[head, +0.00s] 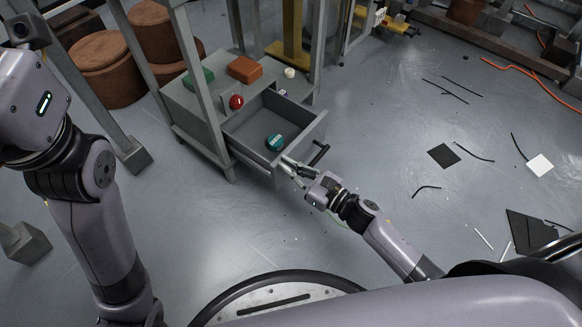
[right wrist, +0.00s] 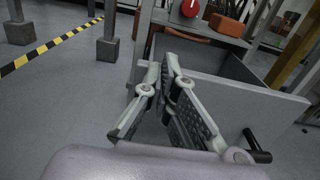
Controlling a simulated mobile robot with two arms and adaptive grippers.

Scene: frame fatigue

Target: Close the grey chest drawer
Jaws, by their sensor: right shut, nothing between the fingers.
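The grey chest (head: 197,122) stands left of the middle in the head view. Its drawer (head: 308,123) is pulled out toward the lower right, with a dark bar handle (head: 319,154) on its front. A round teal object (head: 274,142) lies inside the drawer. My right gripper (head: 288,163) is shut and empty at the near corner of the drawer front, left of the handle.
A green block (head: 199,77), an orange-brown block (head: 245,69) and a red round object (head: 236,101) sit on the chest top. Grey posts stand around the chest. Brown round stools (head: 103,68) are behind it. The floor right of the drawer is mostly open, with scattered dark strips.

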